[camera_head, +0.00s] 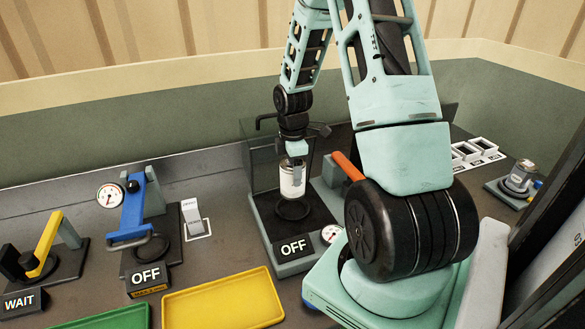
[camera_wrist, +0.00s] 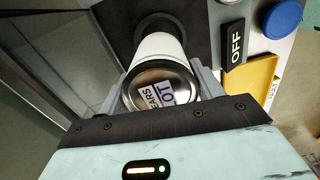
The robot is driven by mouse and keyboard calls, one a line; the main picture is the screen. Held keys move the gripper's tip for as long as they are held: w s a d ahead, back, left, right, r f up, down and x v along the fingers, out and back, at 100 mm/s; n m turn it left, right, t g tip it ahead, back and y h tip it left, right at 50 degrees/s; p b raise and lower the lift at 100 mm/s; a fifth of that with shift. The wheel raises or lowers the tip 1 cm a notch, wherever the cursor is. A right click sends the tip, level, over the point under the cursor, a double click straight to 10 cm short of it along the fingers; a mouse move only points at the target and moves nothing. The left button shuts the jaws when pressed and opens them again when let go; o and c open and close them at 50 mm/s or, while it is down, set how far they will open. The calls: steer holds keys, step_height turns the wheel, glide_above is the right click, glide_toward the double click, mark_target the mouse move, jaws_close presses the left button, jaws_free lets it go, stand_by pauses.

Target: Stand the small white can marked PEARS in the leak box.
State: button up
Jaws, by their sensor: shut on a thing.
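The small white can (camera_head: 292,182) hangs upright in my gripper (camera_head: 295,161), inside the clear-walled leak box (camera_head: 257,205) with the OFF sign. In the wrist view, the lid of the can (camera_wrist: 160,88) shows a label reading PEARS and LOT, and the gripper fingers (camera_wrist: 162,84) clasp it from both sides. The black round seat (camera_head: 292,209) lies below the can on the box floor. The can appears above the seat; the wrist view does not settle the gap. My arm hides part of the box's right side.
An orange handle (camera_head: 348,166) stands right of the box. To the left are a blue lever press (camera_head: 133,208), a yellow lever (camera_head: 45,244) with a WAIT sign and a small white stand (camera_head: 194,219). A yellow tray (camera_head: 224,302) and a green tray (camera_head: 115,318) lie in front.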

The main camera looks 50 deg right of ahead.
steer(key=shift+f+b, duration=1.9)
steer(key=shift+f, duration=1.35)
steer(key=shift+f, duration=0.2)
steer(key=o, duration=1.5)
steer(key=shift+o, duration=0.2)
steer(key=shift+r+p, duration=0.15)
steer(key=shift+p, duration=0.25)
